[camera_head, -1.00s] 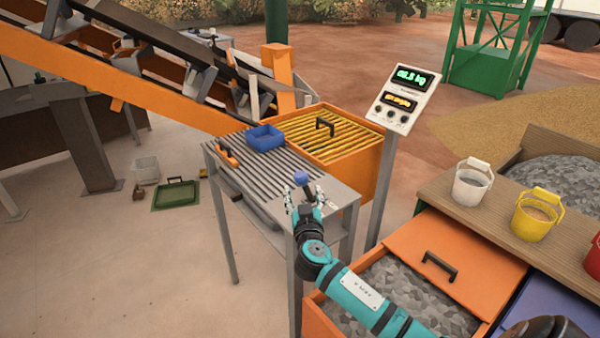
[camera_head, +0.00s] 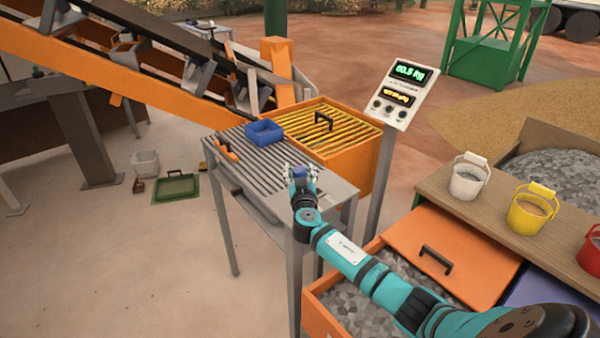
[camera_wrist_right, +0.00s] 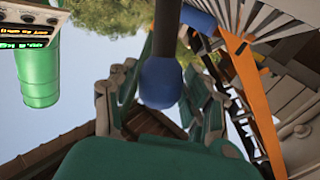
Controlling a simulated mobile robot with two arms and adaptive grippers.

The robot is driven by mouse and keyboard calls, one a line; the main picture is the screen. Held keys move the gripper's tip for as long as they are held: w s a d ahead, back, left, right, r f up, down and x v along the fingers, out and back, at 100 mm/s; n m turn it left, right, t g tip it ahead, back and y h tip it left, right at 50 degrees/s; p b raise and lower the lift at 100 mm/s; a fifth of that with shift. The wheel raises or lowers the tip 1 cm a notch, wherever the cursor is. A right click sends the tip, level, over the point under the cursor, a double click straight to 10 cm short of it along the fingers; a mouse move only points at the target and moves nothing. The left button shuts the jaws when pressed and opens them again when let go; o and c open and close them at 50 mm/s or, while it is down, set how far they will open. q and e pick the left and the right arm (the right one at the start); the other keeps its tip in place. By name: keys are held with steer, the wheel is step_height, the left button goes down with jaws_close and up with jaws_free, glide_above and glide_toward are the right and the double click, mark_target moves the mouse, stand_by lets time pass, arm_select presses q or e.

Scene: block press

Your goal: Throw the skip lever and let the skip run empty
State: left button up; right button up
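The skip lever shows as a blue knob (camera_head: 299,172) at the right end of the slatted grey table. In the right wrist view the knob (camera_wrist_right: 161,82) sits on a dark stem. My right gripper (camera_head: 301,173) is at the knob, with one finger on each side. In the wrist view the fingers of my right gripper (camera_wrist_right: 162,100) stand apart, with gaps beside the knob. I cannot tell which part is the skip; an orange bin (camera_head: 357,170) with a yellow grate stands behind the table. My left gripper is out of view.
A blue tray (camera_head: 264,132) and an orange-handled tool (camera_head: 227,149) lie on the table. A lit display panel (camera_head: 403,92) stands to the right. An orange drawer of gravel (camera_head: 345,303) and several buckets, including a white one (camera_head: 468,178), are at the right.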

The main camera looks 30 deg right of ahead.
steer(key=c, duration=0.9)
steer(key=shift+w+f, duration=0.1)
steer(key=shift+f, duration=0.05)
jaws_close()
steer(key=shift+f, duration=0.15)
steer(key=shift+w, duration=0.1)
